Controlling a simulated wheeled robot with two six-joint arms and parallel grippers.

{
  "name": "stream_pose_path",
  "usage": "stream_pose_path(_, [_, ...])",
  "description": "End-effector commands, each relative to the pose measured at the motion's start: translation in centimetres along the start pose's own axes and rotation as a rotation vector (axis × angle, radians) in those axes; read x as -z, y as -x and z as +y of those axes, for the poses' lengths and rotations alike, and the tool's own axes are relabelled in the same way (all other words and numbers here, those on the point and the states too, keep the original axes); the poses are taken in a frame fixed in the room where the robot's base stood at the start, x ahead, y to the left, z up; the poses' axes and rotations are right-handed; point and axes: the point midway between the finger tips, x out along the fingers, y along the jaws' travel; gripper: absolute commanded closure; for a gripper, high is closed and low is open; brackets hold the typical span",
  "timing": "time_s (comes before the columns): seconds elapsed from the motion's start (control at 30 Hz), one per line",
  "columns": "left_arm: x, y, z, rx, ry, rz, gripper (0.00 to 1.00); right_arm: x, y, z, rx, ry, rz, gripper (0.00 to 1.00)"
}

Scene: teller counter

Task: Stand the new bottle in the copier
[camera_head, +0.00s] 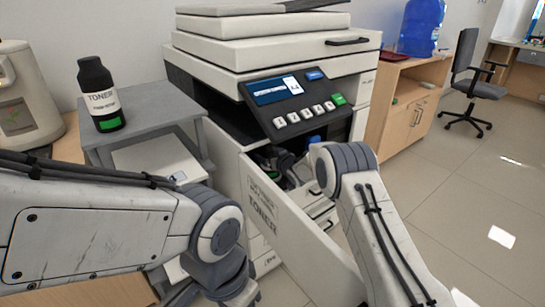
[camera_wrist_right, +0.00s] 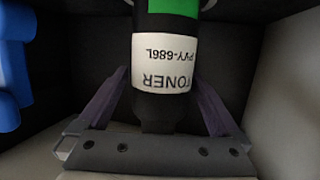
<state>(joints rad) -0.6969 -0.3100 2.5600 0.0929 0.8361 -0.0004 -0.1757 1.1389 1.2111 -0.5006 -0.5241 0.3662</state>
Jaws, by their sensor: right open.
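A black toner bottle (camera_head: 100,95) with a white label and green band stands upright on the grey stand at the left in the head view. The copier (camera_head: 255,50) has its toner door (camera_head: 275,215) swung open. My right gripper (camera_wrist_right: 160,85) is inside the opening, its open fingers on either side of another black toner bottle (camera_wrist_right: 165,60) with a white label and green band. Whether the fingers touch it is unclear. Which bottle is the new one is not shown. My left arm crosses the lower left; its gripper is out of view.
A blue part (camera_wrist_right: 12,70) lies left of the bottle in the right wrist view. The grey stand (camera_head: 140,98) is beside the copier, with a beige machine (camera_head: 25,95) farther left.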

Motion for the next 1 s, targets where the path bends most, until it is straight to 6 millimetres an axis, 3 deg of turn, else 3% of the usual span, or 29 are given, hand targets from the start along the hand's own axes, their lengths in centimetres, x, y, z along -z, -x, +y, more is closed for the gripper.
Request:
stream_pose_path(0.27, [0.0, 0.7, 0.1, 0.000, 0.000, 0.000, 0.50, 0.3, 2.8, 0.0, 0.000, -0.002, -0.001, 0.00])
stream_pose_path(0.7, [0.1, 1.8, 0.1, 0.000, 0.000, 0.000, 0.50, 0.3, 10.4, 0.1, -0.001, 0.000, 0.000, 0.00])
stream_pose_path(1.0, [0.1, 2.0, 0.1, 0.000, 0.000, 0.000, 0.50, 0.2, 12.1, 0.0, 0.000, 0.000, 0.000, 0.00])
